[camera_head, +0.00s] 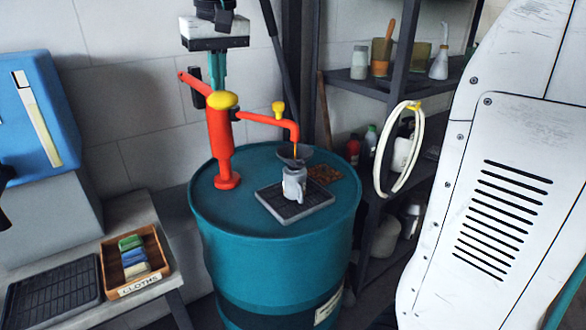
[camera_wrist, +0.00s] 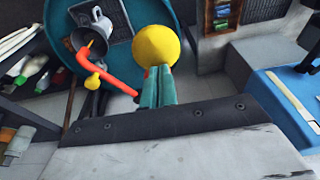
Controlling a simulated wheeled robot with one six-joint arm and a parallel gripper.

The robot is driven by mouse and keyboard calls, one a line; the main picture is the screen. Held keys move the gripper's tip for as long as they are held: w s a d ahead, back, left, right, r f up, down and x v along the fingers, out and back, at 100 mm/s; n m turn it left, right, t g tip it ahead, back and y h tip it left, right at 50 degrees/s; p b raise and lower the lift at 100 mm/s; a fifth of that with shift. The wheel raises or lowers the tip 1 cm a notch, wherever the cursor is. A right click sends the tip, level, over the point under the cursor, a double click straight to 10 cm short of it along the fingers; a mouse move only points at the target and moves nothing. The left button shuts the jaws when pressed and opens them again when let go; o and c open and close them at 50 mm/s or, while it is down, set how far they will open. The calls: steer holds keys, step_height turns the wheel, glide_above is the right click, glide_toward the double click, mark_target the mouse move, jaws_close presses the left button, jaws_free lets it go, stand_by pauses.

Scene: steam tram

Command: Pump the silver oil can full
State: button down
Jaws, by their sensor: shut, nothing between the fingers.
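The silver oil can (camera_head: 294,185) stands upright on a dark drip grate (camera_head: 314,197) on the teal drum. A dark funnel (camera_head: 289,160) sits over its mouth. The red pump (camera_head: 219,145) stands left of it, with a yellow knob (camera_head: 223,99) on top. Its spout (camera_head: 294,130) ends over the funnel, and a thin amber streak shows under it. My gripper (camera_head: 217,87) points down at the yellow knob, with its teal fingers shut and empty. In the wrist view the fingertips (camera_wrist: 156,76) meet the knob's edge; I cannot tell if they touch. The can's fill level is hidden.
A tray of cloths (camera_head: 136,262) and a black mat (camera_head: 53,295) lie on the left bench by a blue box (camera_head: 37,115). A shelf (camera_head: 366,88) with bottles stands behind right. A white hoop (camera_head: 398,150) hangs there. A white panel (camera_head: 500,190) fills the right.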

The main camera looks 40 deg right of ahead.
mark_target(221, 108)
steer(key=shift+f, duration=3.25)
step_height(221, 108, up, 16)
steer(key=shift+f, duration=0.1)
stand_by(3.1)
stand_by(0.8)
